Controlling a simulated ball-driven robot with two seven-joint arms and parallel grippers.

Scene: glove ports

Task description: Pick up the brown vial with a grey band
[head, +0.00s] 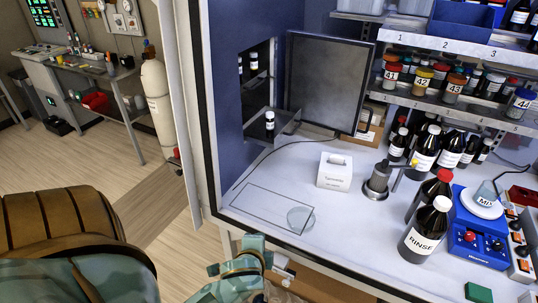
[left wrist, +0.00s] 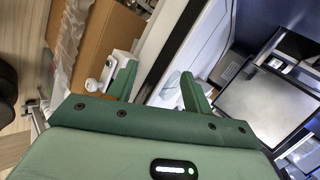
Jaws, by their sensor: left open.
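A small dark vial (head: 269,121) with a pale band or label stands upright on the grey shelf (head: 286,123) of the wall hatch. Another dark vial (head: 253,62) shows in the hatch opening above it. Both are too small to tell brown or a grey band for certain. My left gripper (left wrist: 157,73) is open and empty in the left wrist view, with no vial between its fingers. In the head view, the left gripper (head: 262,264) is low, outside the bench's front edge, well below the vials. My right gripper is not in view.
A grey door panel (head: 330,80) stands open beside the hatch. The white bench holds a glass dish (head: 300,219), a white box (head: 334,171), a RINSE bottle (head: 423,232) and a blue stirrer (head: 478,230). A cardboard box (left wrist: 105,45) is close by my left gripper.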

